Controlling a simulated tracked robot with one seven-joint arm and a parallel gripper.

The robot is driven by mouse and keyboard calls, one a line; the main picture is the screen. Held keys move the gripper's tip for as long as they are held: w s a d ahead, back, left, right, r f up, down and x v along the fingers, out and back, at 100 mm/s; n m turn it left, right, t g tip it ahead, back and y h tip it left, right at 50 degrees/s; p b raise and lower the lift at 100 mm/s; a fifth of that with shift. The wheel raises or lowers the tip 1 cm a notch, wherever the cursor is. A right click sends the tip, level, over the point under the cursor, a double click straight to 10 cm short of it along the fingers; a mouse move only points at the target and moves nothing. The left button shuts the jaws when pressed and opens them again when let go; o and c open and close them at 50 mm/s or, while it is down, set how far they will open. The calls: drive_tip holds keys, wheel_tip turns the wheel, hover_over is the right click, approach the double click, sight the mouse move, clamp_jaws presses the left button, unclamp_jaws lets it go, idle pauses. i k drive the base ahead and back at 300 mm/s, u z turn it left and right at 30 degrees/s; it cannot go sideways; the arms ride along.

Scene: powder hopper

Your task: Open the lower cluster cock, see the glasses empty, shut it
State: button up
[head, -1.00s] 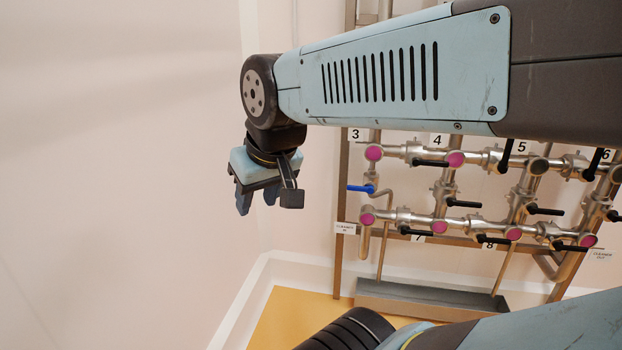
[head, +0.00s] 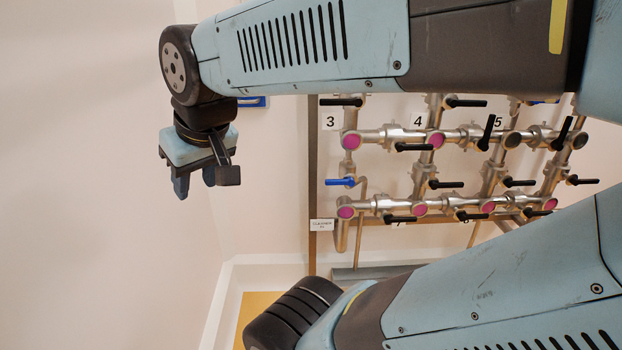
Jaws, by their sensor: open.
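A cluster of steel pipes and valves hangs on a frame at the right in the head view. The blue-handled cock (head: 341,182) sits at its left, between the upper and lower pipe rows, with its handle lying horizontal. Round sight glasses show magenta: an upper one (head: 351,141) by label 3, another (head: 437,139) by label 4, and a lower-left one (head: 346,212). One upper glass (head: 512,139) looks dark. My gripper (head: 195,185) points down, open and empty, in front of the bare wall, left of the cock and apart from it.
Black-handled valves (head: 446,184) stick out along the pipes. A drip tray (head: 372,272) lies below, partly hidden by my arm. A blue item (head: 252,102) is on the wall behind my wrist. The left wall side is clear.

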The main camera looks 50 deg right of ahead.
sight(350, 181)
drive_tip(key=z, duration=1.1)
drive_tip(key=k, duration=0.55)
drive_tip(key=i, duration=0.55)
drive_tip(key=u, duration=0.1)
